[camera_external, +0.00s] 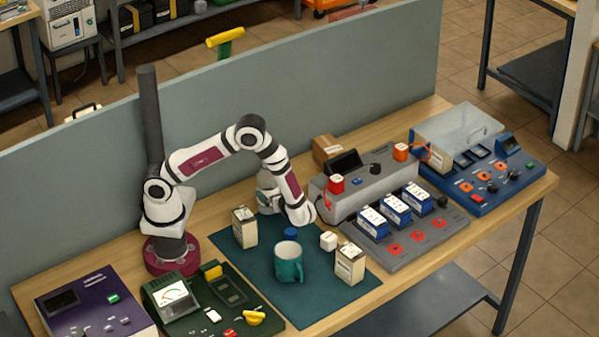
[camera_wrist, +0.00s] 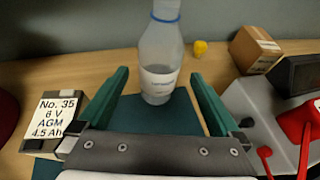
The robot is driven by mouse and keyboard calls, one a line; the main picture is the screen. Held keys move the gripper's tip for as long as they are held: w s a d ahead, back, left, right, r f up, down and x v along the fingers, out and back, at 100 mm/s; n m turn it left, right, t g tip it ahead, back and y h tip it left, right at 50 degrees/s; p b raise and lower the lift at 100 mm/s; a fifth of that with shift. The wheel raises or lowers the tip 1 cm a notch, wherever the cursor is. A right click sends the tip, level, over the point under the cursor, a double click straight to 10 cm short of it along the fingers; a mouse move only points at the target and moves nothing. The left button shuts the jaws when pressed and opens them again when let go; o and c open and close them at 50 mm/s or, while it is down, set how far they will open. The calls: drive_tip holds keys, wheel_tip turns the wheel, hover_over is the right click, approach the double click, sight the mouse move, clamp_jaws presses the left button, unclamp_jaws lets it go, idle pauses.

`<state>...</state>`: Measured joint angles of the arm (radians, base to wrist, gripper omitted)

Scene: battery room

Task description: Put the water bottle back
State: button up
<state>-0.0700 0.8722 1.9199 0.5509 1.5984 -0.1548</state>
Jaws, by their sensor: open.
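The water bottle (camera_wrist: 160,60) is clear, with a white label and a blue ring at its neck. It stands upright at the far edge of the teal mat (camera_external: 315,303) in the wrist view. My gripper (camera_wrist: 160,78) is open, with one green finger on each side of the bottle's line and the bottle ahead between them. I cannot tell whether the fingertips reach it. The bottle's top is cut off by the frame. In the external view my gripper (camera_external: 270,202) is low over the back of the mat, and my arm largely hides the bottle.
A grey battery station (camera_external: 345,190) and cardboard box (camera_external: 325,149) are right. A partition (camera_external: 360,75) stands behind.

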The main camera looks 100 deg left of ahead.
drive_tip(key=shift+v, duration=0.85)
drive_tip(key=s+d+r+n+t+h, duration=0.6)
drive_tip(key=s+d+r+h, duration=0.4)
drive_tip(key=s+d, duration=0.5)
wheel_tip(320, 180, up, 2)
drive_tip(key=shift+d+r, duration=0.1)
drive_tip(key=shift+d, duration=0.35)
